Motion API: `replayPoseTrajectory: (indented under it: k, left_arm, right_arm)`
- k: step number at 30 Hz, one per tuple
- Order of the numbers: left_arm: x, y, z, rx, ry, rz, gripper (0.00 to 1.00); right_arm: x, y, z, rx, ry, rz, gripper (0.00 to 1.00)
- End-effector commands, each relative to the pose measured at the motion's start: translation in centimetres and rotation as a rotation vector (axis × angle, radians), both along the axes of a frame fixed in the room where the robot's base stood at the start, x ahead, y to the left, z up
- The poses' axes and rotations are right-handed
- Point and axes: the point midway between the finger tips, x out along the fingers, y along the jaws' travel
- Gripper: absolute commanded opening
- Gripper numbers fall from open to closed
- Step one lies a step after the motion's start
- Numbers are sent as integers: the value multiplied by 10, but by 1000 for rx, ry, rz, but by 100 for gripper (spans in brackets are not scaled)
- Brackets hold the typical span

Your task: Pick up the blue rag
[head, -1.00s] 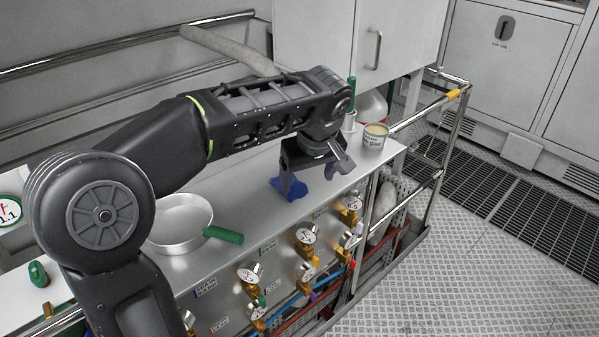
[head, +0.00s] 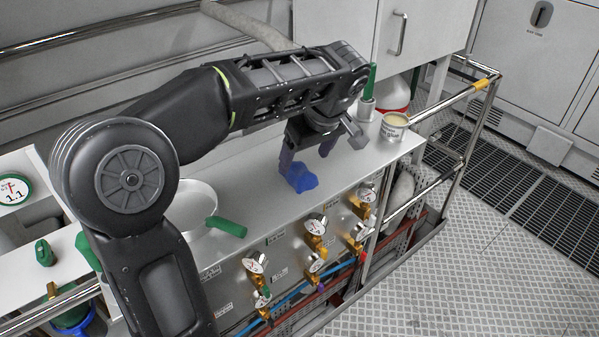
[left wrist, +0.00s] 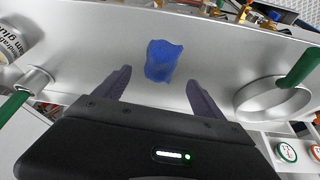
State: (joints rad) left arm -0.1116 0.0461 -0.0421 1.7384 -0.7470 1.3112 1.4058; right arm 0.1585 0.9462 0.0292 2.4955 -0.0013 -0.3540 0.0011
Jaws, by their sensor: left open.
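The blue rag (head: 300,179) lies crumpled on the metal counter (head: 245,185), near its front edge. My left gripper (head: 308,165) is above the counter at the rag, fingers pointing down. In the left wrist view the rag (left wrist: 163,60) lies ahead of and between the two open fingers (left wrist: 157,88), with bare counter around it. The gripper is open and empty. In the head view one finger overlaps the rag's upper left part, and I cannot tell whether it touches. My right gripper is not in view.
A metal pan (head: 199,205) with a green handle (head: 226,227) stands left of the rag. A glue can (head: 393,127) and a green-handled tool in a holder (head: 368,90) stand right. Gauges and valves (head: 316,224) line the counter's front. A metal railing (head: 445,103) bounds the right end.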

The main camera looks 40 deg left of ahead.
Motion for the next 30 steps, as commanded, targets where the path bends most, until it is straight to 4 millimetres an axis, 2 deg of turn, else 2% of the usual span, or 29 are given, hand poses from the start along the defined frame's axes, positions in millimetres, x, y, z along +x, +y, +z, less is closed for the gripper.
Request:
replayPoseTrajectory:
  k: [8,20,30]
  left_arm:
    - [0,1,-3,0,2,0,80]
    - [6,16,-48,-1,3,-1,80]
    - [6,16,-49,-1,1,-1,80]
  right_arm:
    - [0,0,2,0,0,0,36]
    - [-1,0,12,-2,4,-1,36]
    - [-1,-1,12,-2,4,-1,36]
